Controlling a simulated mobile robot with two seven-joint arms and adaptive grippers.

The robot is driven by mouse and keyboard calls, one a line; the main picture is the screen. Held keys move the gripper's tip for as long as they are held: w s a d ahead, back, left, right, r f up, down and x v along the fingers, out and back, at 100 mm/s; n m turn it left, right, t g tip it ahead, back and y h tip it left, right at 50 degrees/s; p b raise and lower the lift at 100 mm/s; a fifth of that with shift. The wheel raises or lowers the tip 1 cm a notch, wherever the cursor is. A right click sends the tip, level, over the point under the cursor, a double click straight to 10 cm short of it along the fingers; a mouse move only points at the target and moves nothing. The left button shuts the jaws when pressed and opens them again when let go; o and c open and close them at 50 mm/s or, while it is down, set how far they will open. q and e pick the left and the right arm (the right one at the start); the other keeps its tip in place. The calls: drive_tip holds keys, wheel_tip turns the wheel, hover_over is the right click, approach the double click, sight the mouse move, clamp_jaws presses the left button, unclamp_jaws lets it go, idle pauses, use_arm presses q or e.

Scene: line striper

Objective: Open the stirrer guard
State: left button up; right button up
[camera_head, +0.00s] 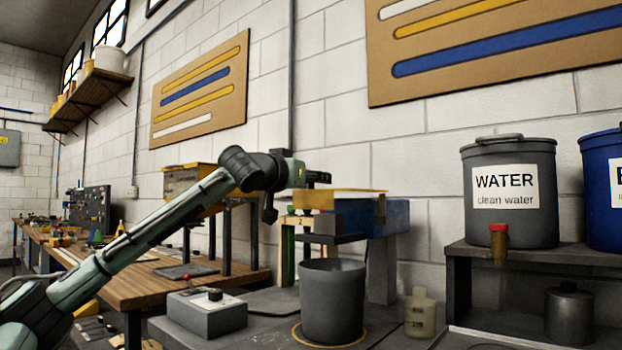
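The stirrer (352,217) stands on the grey bench left of the water tub, with a blue housing and a yellow-edged upper part. A yellow panel (345,191) lies roughly level across its top; I cannot tell for sure whether this is the guard. A grey bucket (333,300) stands below and in front of it. My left arm comes in from the left, and its gripper (318,178) is just above the stirrer's left top edge. Its fingers are small and dark, so I cannot tell whether they touch the panel or are open. My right gripper is out of view.
A grey control box (207,313) with a red-knobbed lever stands left of the bucket. A small pale bottle (419,312) stands to its right. The "WATER" tub (510,220) stands on a dark stand. A wooden workbench (150,278) runs back left.

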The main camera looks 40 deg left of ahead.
use_arm(q)
drive_tip(key=shift+c, duration=0.3)
clamp_jaws()
